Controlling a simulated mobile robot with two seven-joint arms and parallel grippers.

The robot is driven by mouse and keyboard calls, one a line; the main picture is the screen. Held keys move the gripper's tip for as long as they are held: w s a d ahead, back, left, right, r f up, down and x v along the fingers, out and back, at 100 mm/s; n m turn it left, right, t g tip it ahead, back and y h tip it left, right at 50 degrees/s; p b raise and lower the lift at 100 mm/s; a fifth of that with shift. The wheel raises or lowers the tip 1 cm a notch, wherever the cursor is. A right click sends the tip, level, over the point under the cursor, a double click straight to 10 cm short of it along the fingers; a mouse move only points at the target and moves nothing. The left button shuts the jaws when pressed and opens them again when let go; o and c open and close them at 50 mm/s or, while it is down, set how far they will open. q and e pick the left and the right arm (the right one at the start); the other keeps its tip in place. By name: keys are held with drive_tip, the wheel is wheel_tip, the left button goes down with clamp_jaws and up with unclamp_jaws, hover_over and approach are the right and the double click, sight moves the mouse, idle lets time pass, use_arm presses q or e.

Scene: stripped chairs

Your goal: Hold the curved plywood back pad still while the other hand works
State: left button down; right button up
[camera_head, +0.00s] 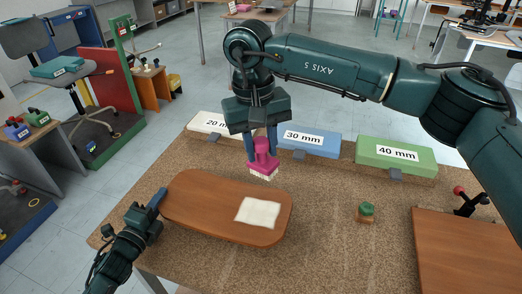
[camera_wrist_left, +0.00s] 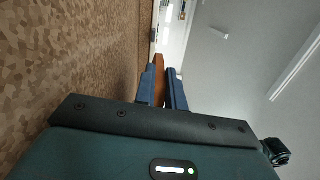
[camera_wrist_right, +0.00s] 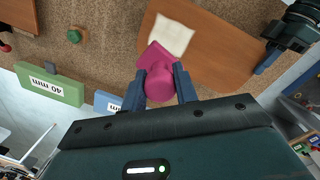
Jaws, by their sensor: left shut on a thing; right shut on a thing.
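The curved plywood back pad (camera_head: 200,208) lies on the speckled worktop, with a cream square patch (camera_head: 258,213) on its right half. My left gripper (camera_head: 158,198) is shut on the pad's left edge; the left wrist view shows the pad's edge (camera_wrist_left: 159,78) between the two fingers. My right gripper (camera_head: 261,143) is shut on a pink brush (camera_head: 262,160), bristles down, just above the far side of the pad near the patch. The right wrist view shows the brush handle (camera_wrist_right: 159,84) between the fingers and the patch (camera_wrist_right: 169,35) beyond it.
Blocks labelled 20 mm (camera_head: 208,123), 30 mm (camera_head: 310,141) and 40 mm (camera_head: 396,155) stand along the worktop's far edge. A small green-topped knob (camera_head: 367,209) stands right of the pad. A brown board (camera_head: 465,250) lies at right. Worktop between pad and board is mostly clear.

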use_arm(q)
drive_tip(key=c, duration=1.4)
unclamp_jaws()
drive_tip(key=v, duration=1.2)
drive_tip(key=shift+r, duration=0.1)
drive_tip(key=shift+s, duration=0.1)
use_arm(e)
drive_tip(key=shift+s, duration=0.1)
